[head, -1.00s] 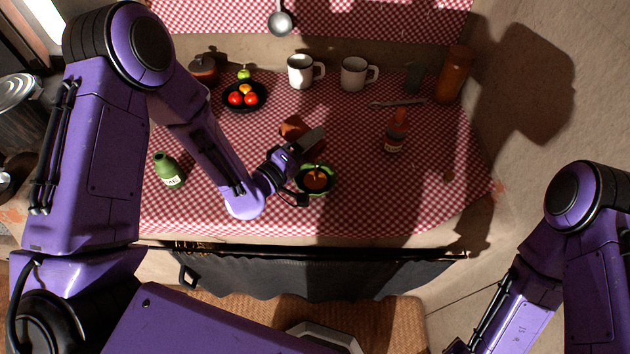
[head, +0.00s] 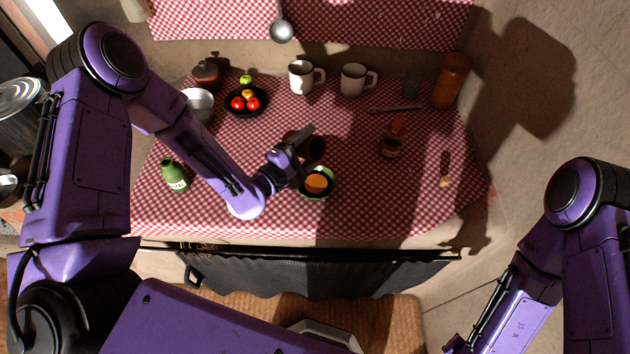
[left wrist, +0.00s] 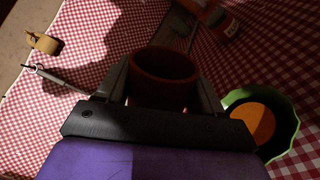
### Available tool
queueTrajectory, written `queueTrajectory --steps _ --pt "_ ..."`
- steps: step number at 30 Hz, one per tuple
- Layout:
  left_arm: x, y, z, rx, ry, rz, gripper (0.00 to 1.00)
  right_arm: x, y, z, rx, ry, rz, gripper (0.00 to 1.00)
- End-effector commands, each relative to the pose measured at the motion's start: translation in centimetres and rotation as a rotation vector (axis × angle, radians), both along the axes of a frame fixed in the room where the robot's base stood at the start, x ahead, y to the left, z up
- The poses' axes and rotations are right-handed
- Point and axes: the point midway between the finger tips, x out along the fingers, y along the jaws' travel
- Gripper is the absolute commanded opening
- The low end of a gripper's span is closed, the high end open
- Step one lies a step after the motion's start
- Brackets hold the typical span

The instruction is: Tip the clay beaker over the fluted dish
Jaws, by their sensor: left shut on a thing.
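The clay beaker (head: 316,148) is dark reddish-brown, and my left gripper (head: 304,154) is shut around it. Its round mouth faces up in the head view, just behind the fluted dish. In the left wrist view the beaker (left wrist: 165,66) sits between both fingers, its inside dark. The fluted dish (head: 331,192) is green and stands on the checked cloth with an orange filling in it. It also shows at the right of the left wrist view (left wrist: 289,135), beside the gripper. No stream shows between beaker and dish. My right gripper is out of the picture.
A green bottle (head: 174,176) stands left, an orange-brown bottle (head: 392,147) right. Behind are a black fruit plate (head: 263,109), two white mugs (head: 300,78) (head: 353,80) and a tall brown container (head: 451,80). The cloth (head: 370,200) right of the dish is clear.

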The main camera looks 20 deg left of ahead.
Motion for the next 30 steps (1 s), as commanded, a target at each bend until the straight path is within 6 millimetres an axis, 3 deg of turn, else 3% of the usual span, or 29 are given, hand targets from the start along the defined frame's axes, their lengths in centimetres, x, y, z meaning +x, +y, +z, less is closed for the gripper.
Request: queueTrajectory --steps 4,10,15,21,30 --pt "0.0 0.1 0.7 -0.138 0.063 0.003 0.33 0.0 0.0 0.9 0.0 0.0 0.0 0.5" --pt "0.0 0.1 1.8 -0.55 0.256 0.001 0.33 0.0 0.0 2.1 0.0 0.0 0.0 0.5" --pt "0.0 0.0 2.1 -0.702 0.328 -0.001 0.33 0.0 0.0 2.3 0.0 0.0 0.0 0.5" --pt "0.0 0.0 4.0 -0.964 0.451 -0.001 0.33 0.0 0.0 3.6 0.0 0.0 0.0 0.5" --pt "0.0 0.0 3.9 -1.021 0.48 -0.002 0.33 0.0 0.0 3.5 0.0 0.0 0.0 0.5"
